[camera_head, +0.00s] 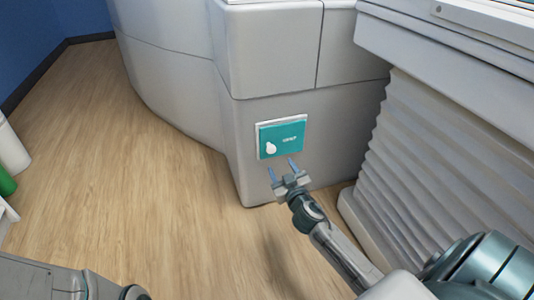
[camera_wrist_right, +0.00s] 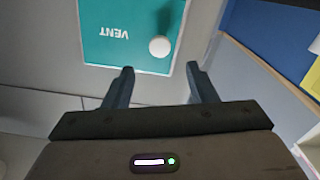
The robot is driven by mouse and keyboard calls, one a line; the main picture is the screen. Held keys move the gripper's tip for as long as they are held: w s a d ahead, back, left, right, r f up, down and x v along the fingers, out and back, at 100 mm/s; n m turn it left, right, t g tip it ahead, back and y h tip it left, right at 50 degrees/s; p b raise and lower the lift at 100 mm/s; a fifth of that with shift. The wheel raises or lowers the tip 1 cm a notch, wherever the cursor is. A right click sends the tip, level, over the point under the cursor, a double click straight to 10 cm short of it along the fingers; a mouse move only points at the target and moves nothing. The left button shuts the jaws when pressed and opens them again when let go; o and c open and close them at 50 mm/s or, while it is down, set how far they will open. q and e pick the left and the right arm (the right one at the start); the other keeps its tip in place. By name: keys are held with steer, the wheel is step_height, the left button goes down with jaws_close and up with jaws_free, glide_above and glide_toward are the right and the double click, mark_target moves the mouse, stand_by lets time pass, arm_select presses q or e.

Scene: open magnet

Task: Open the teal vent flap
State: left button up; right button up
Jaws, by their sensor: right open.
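The teal vent flap (camera_head: 285,140) is set in a white frame low on the grey machine housing. It looks shut. A round white knob (camera_head: 271,148) sits near its lower left corner in the head view. My right gripper (camera_head: 283,167) is open and empty, just below the flap. In the right wrist view the flap (camera_wrist_right: 115,30) appears upside down with the word VENT, and its knob (camera_wrist_right: 159,46) lies beyond and between the open fingertips (camera_wrist_right: 160,72), apart from them. My left gripper does not show.
The grey machine housing (camera_head: 270,50) fills the back. A pleated grey cover (camera_head: 430,150) under a table stands close on the right of my right arm. The wood floor (camera_head: 130,170) on the left is open. White and green objects (camera_head: 5,160) stand at the left edge.

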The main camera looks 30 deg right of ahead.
mark_target(272, 151)
steer(key=b+x, duration=0.1)
steer(key=x, duration=0.9)
steer(key=shift+d, duration=0.1)
steer(key=shift+c, duration=0.2)
jaws_close()
